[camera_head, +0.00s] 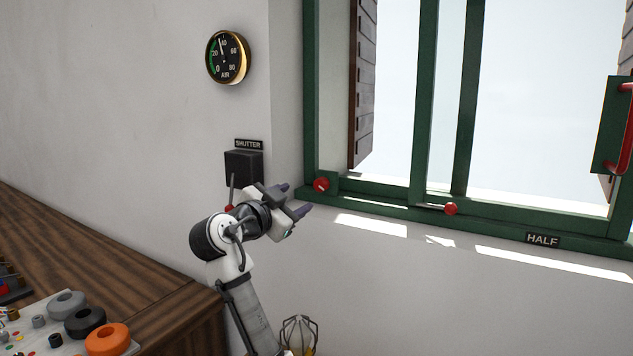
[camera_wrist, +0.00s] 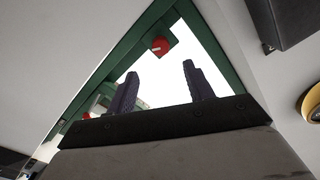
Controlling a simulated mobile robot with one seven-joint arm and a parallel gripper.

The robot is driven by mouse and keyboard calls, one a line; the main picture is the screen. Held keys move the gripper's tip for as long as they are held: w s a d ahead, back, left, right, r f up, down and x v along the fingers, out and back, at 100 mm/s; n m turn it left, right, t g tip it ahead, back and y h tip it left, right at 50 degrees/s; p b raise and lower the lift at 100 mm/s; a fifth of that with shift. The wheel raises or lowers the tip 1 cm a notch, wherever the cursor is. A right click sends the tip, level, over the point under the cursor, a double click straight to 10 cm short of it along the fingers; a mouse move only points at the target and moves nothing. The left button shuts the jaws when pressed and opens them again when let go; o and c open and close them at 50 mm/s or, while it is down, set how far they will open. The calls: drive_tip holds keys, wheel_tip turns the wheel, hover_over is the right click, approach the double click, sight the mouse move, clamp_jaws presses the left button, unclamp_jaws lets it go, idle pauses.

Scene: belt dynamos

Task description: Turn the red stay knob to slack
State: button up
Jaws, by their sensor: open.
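A round red knob (camera_head: 321,184) sits at the lower left corner of the green window frame. In the wrist view the same knob (camera_wrist: 160,46) shows a pale line on its face. A second red knob (camera_head: 450,208), with a short pale bar beside it, is farther right on the bottom rail. I cannot read a label at either. My gripper (camera_head: 296,198) is open and empty, just right of the shutter box and a little below and left of the corner knob. In the wrist view the knob appears beyond the gap between the two dark fingertips (camera_wrist: 160,70), apart from them.
The black SHUTTER box (camera_head: 243,168) with its lever is on the wall behind my arm. An AIR gauge (camera_head: 228,57) hangs above. A HALF plate (camera_head: 542,240) is on the sill. A wooden bench (camera_head: 150,270) with parts stands at left. A wire-caged lamp (camera_head: 299,335) is below.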

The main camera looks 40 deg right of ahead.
sight(319, 187)
drive_tip(key=p+x, duration=0.4)
drive_tip(key=x, duration=0.7)
drive_tip(key=shift+r+p, duration=0.2)
drive_tip(key=shift+p, duration=0.15)
drive_tip(key=shift+w+d+f, duration=0.15)
drive_tip(key=shift+w+d, duration=0.05)
drive_tip(key=shift+d, duration=0.15)
drive_tip(key=c, duration=1)
